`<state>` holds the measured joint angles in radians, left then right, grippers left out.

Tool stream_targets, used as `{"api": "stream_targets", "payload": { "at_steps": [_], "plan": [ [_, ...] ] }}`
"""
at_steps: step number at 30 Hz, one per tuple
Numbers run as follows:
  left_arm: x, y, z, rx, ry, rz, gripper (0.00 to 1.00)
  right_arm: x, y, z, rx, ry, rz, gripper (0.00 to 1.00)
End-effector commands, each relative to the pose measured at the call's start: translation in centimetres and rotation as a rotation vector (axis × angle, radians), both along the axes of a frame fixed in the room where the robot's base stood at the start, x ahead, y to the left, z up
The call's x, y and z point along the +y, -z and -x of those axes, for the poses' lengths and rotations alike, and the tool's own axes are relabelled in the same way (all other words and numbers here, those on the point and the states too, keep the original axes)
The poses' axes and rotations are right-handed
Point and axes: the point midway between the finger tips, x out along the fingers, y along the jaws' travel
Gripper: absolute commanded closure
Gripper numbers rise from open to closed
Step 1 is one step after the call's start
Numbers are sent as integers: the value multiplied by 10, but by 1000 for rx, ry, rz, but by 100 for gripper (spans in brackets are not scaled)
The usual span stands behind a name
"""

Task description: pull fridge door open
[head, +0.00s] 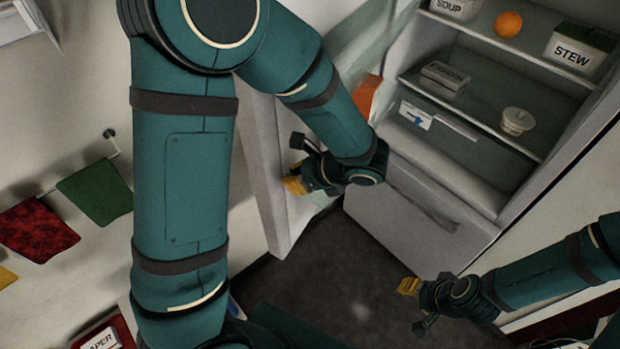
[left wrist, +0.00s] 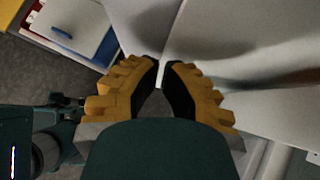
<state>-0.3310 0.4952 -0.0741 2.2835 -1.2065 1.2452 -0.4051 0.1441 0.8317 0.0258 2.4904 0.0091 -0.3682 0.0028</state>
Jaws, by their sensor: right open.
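The fridge door (head: 262,165) stands swung open on the left of the fridge, seen nearly edge-on, and the fridge interior (head: 480,100) shows. My left gripper (head: 292,178) is at the door, partly hidden by its own arm and wrist. In the left wrist view its yellow-padded fingers (left wrist: 162,68) are close together with a small gap, beside pale panels and a seam. I cannot tell whether they grip or touch the door. My right gripper (head: 405,300) is open and empty at the lower right, apart from the door, above the floor.
Fridge shelves hold a soup box (head: 455,8), an orange (head: 508,24), a stew box (head: 580,50) and a small tub (head: 517,121). A drawer (head: 420,205) is below. Green (head: 95,192) and red (head: 38,228) cloths hang left. Dark floor (head: 330,270) is clear before the fridge.

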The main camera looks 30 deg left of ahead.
Motion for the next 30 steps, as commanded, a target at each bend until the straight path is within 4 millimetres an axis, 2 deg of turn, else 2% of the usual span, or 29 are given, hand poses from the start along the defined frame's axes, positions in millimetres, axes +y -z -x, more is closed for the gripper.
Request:
{"api": "stream_targets", "payload": {
  "at_steps": [13, 16, 20, 30],
  "plan": [
    [6, 0, -1, 0, 1, 0, 100, 0, 0, 0, 0, 0, 0, 53],
    [14, 0, -1, -1, -2, 1, 100, 0, 0, 0, 0, 0, 0, 53],
    [44, 0, -4, -4, -9, 1, 100, 0, 1, 0, 0, 0, 0, 53],
    [141, 1, -14, -3, -8, 2, 100, 0, 4, 0, 0, 0, 1, 53]
  ]
}}
